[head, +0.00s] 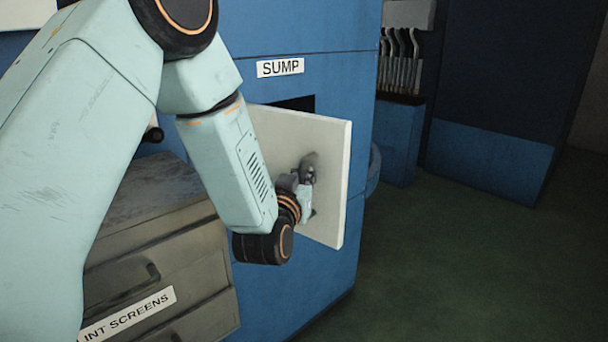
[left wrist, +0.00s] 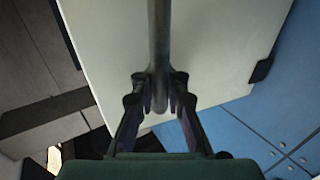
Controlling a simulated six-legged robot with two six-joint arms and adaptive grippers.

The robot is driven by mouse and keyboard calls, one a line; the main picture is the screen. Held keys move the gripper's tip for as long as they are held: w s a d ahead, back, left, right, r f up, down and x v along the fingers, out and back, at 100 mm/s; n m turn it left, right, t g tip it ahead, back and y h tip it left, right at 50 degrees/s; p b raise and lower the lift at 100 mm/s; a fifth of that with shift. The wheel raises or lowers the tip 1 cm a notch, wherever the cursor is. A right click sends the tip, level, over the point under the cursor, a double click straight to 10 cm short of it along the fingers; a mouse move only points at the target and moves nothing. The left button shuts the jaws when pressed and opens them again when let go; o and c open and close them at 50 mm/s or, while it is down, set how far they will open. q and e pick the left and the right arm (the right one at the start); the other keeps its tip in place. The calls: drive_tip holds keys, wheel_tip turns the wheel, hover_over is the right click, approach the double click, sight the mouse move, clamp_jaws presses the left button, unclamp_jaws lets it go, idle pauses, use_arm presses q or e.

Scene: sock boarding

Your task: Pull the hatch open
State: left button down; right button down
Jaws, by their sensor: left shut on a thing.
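The hatch (head: 327,140) is a white square panel below the "SUMP" label on the blue cabinet. It stands partly open, with a dark opening showing behind its top edge. My left gripper (head: 306,180) is at the hatch's outer face, shut on its dark handle. In the left wrist view the fingers of the left gripper (left wrist: 158,100) close on both sides of the grey bar handle (left wrist: 159,40), with the white hatch (left wrist: 220,50) behind. My arm hides the left part of the hatch in the head view. My right gripper is not in view.
A grey drawer unit (head: 150,230) labelled "LINT SCREENS" stands at the left, close to my arm. The blue cabinet (head: 330,60) carries the hatch. Green floor (head: 450,260) is clear at the right. Levers (head: 400,65) stand at the back.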

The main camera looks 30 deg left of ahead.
use_arm(q)
drive_tip(key=shift+s, duration=0.35)
drive_tip(key=shift+f, duration=0.1)
idle(0.3)
drive_tip(key=c, duration=1.5)
unclamp_jaws()
drive_tip(key=shift+d, duration=0.2)
drive_tip(key=shift+o, duration=0.7)
drive_tip(key=shift+a, duration=0.2)
drive_tip(key=shift+s, duration=0.1)
